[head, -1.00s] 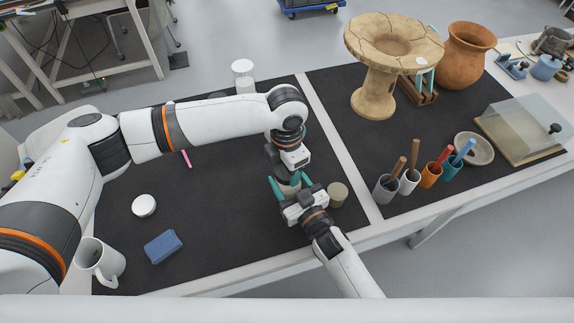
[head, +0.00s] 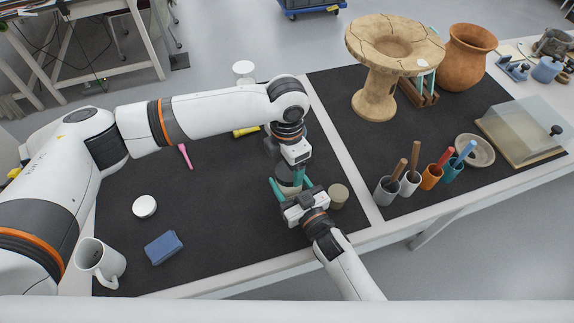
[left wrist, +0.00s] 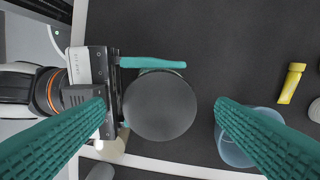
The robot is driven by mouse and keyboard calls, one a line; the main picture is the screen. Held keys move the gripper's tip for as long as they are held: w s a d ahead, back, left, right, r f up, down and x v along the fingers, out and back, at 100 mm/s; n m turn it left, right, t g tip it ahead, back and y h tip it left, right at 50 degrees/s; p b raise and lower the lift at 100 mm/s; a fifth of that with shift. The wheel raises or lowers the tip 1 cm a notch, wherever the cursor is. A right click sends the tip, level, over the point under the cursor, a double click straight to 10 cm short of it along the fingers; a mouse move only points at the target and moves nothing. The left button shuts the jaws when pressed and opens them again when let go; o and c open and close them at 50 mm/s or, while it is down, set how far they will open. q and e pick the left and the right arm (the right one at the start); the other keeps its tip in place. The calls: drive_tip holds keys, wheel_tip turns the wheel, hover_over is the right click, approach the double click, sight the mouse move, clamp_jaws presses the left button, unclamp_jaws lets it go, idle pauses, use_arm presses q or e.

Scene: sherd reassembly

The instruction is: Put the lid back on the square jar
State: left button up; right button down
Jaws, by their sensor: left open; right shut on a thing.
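In the left wrist view a dark grey round disc (left wrist: 160,106), which looks like the lid, lies below my left gripper (left wrist: 162,101). The gripper's teal fingers are wide apart, on either side of the disc and clear of it. In the head view my right gripper (head: 290,184) is shut on a small grey jar (head: 288,187) with a dark top. The disc hides most of the jar from above, so I cannot tell whether the jar is square or the disc fully seated. My left fingertips are largely hidden in the head view.
A beige cylinder (head: 338,195) stands right of my right gripper. A bluish clear container (left wrist: 234,140) is near one left finger. A white round piece (head: 144,206), blue block (head: 163,247) and mug (head: 100,262) are at left. Tool cups (head: 387,190) stand at right.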

use_arm(q)
wheel_tip(320, 180, up, 2)
use_arm(e)
drive_tip(key=shift+f, duration=0.1)
use_arm(q)
drive_tip(key=shift+c, duration=0.2)
